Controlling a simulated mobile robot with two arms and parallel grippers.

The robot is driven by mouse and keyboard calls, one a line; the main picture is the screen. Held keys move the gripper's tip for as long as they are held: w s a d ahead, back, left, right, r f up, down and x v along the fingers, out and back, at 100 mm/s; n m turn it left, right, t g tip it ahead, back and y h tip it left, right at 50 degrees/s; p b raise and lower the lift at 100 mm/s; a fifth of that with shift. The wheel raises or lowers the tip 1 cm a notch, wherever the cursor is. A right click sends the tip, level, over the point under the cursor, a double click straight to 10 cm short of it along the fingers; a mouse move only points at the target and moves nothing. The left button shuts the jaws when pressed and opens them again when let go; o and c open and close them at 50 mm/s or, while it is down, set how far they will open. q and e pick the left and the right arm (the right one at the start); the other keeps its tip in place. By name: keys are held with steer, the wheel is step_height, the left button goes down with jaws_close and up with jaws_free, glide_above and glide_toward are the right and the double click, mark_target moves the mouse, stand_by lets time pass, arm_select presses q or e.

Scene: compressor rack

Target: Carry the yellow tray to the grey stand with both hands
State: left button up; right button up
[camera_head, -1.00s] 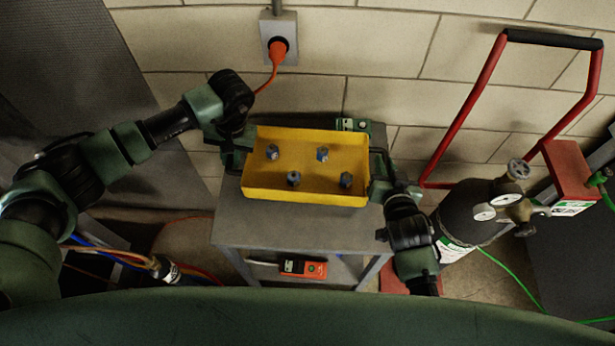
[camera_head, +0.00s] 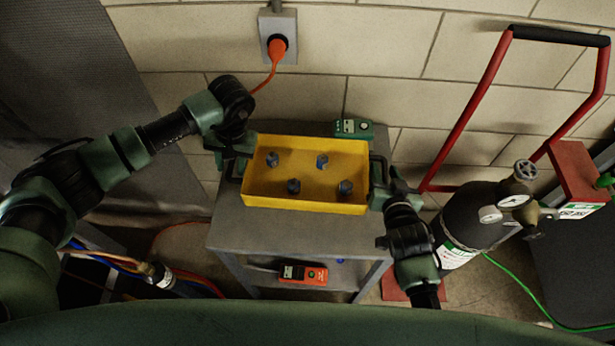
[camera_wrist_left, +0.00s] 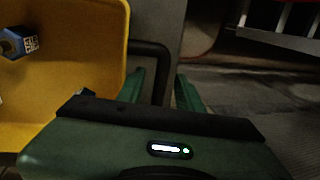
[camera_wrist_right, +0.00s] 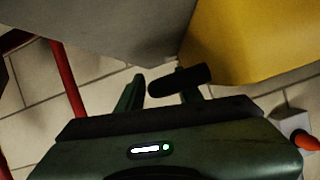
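The yellow tray (camera_head: 305,204) lies level on the grey stand's top (camera_head: 285,234) and appears to rest on it. It holds several dark bolt-like pieces (camera_head: 294,186). Its black left handle (camera_wrist_left: 152,48) and right handle (camera_wrist_right: 180,82) show in the wrist views. My left gripper (camera_wrist_left: 160,92) is open, its fingers apart on either side of the left handle with gaps visible. My right gripper (camera_wrist_right: 162,92) is open at the right handle, which crosses near one finger. The tray's underside is hidden.
A green device (camera_head: 353,128) lies behind the tray on the stand. An orange-red meter (camera_head: 303,273) is on the lower shelf. A red hand truck (camera_head: 478,100) with a gas cylinder (camera_head: 462,222) stands right. An orange plug and cord (camera_head: 277,47) hang on the wall behind.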

steer(key=shift+s, duration=0.25)
steer(key=v, duration=1.1)
steer(key=shift+s+r, duration=0.2)
arm_select(q)
steer(key=v, duration=1.1)
steer(key=shift+r, duration=0.15)
